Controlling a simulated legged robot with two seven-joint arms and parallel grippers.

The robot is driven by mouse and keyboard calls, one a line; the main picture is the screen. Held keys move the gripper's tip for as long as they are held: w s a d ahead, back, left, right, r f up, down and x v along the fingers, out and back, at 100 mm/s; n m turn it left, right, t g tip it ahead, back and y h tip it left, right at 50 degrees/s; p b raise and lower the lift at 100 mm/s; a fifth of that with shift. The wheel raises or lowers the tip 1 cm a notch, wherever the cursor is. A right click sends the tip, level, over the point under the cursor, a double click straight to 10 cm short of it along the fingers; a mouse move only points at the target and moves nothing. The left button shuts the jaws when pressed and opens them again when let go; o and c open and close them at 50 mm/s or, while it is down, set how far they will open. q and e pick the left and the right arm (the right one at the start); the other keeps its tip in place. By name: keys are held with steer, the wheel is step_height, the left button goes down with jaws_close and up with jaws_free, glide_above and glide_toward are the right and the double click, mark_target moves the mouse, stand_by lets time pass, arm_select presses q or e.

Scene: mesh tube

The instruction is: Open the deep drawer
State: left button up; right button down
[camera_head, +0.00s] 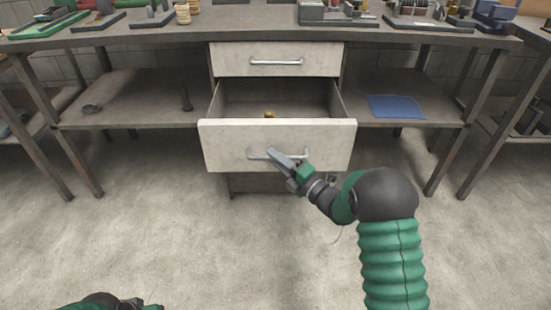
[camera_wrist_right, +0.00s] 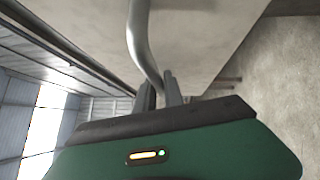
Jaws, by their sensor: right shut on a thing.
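The deep drawer (camera_head: 225,140) is the lower drawer under the workbench, and it is pulled well out, so its inside shows. A small brass-coloured thing (camera_head: 269,114) lies in it. My right gripper (camera_head: 275,155) is shut on the drawer's metal bar handle (camera_head: 298,155). In the right wrist view, the handle (camera_wrist_right: 141,40) runs down to between the two fingers (camera_wrist_right: 160,92). My left arm shows only as a dark and green part at the bottom left of the head view, and its fingers cannot be made out.
A shallower drawer (camera_head: 232,59) above is closed. The workbench top (camera_head: 245,35) carries several trays and tools. A blue cloth (camera_head: 396,107) lies on the right shelf and a small ring-like part (camera_head: 91,108) on the left shelf. The floor (camera_head: 200,230) in front is clear.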

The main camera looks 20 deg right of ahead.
steer(key=shift+f, duration=0.25)
steer(key=c, duration=1.7)
jaws_free()
steer(key=shift+r, duration=0.1)
steer(key=p+v, duration=0.5)
steer(key=v, duration=1.1)
steer(key=shift+s+d, duration=0.3)
